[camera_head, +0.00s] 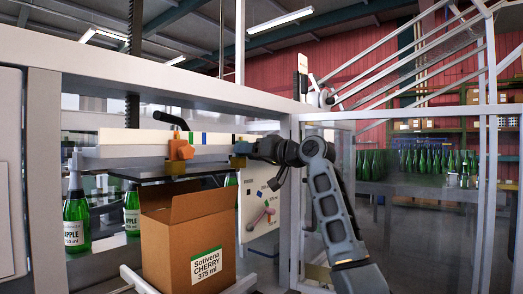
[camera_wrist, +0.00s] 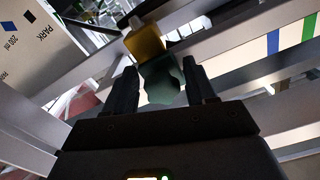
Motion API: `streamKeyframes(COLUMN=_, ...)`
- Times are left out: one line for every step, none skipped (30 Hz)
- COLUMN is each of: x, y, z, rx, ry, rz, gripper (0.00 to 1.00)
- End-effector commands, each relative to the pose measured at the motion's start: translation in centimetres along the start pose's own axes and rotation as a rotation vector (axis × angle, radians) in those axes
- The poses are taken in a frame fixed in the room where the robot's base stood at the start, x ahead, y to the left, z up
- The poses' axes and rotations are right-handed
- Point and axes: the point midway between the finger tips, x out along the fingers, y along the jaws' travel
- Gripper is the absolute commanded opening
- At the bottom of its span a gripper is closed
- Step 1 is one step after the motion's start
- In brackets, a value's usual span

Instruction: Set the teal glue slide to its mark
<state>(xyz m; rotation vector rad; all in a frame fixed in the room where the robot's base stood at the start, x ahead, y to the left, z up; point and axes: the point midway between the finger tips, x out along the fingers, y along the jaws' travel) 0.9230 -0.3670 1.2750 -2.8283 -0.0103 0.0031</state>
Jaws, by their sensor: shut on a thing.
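The teal glue slide (camera_wrist: 160,82) shows as a dark teal knob between the two fingers of my gripper (camera_wrist: 160,92) in the wrist view. My gripper is shut on it. In the head view my gripper (camera_head: 252,149) is at the right end of the white scale rail (camera_head: 140,137), and the teal knob cannot be made out there. The rail carries coloured marks; a blue mark (camera_wrist: 273,42) and a green mark (camera_wrist: 308,29) show in the wrist view. Which mark belongs to the teal slide is not clear.
An ochre block (camera_wrist: 145,43) sits just beyond the teal knob. An orange slide (camera_head: 180,149) is farther left on the rail. An open carton (camera_head: 168,240) stands below. A placard (camera_head: 256,215) hangs beside the machine's frame post (camera_head: 295,205). Green bottles (camera_head: 77,212) stand at left.

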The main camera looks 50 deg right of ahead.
Motion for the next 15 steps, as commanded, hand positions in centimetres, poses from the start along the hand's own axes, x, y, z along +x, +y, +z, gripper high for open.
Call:
streamKeyframes(x=0.1, y=-1.3, z=0.1, rx=0.003, ry=0.001, rz=-0.008, gripper=0.01)
streamKeyframes(x=0.1, y=-1.7, z=0.2, rx=0.002, ry=0.002, rz=-0.007, gripper=0.01)
streamKeyframes(x=0.0, y=-2.1, z=0.4, rx=0.002, ry=0.002, rz=-0.005, gripper=0.01)
streamKeyframes(x=0.0, y=-2.4, z=0.5, rx=0.003, ry=0.002, rz=-0.005, gripper=0.01)
streamKeyframes(x=0.0, y=-2.6, z=0.5, rx=0.003, ry=0.002, rz=-0.005, gripper=0.01)
streamKeyframes(x=0.0, y=-2.7, z=0.6, rx=0.004, ry=0.002, rz=-0.005, gripper=0.01)
streamKeyframes(x=0.0, y=-2.7, z=0.6, rx=0.004, ry=0.002, rz=-0.004, gripper=0.01)
streamKeyframes(x=0.0, y=-2.7, z=0.7, rx=0.004, ry=0.002, rz=-0.004, gripper=0.01)
streamKeyframes(x=0.0, y=-2.7, z=0.7, rx=0.004, ry=0.002, rz=-0.004, gripper=0.01)
streamKeyframes(x=0.0, y=-2.7, z=0.7, rx=0.004, ry=0.003, rz=-0.004, gripper=0.01)
streamKeyframes(x=0.0, y=-2.6, z=0.7, rx=0.004, ry=0.003, rz=-0.004, gripper=0.01)
streamKeyframes(x=0.0, y=-2.6, z=0.6, rx=0.004, ry=0.003, rz=-0.004, gripper=0.01)
streamKeyframes(x=0.0, y=-2.6, z=0.6, rx=0.004, ry=0.003, rz=-0.004, gripper=0.01)
streamKeyframes(x=0.0, y=-2.6, z=0.6, rx=0.004, ry=0.003, rz=-0.004, gripper=0.01)
streamKeyframes(x=0.0, y=-2.6, z=0.6, rx=0.004, ry=0.003, rz=-0.004, gripper=0.58)
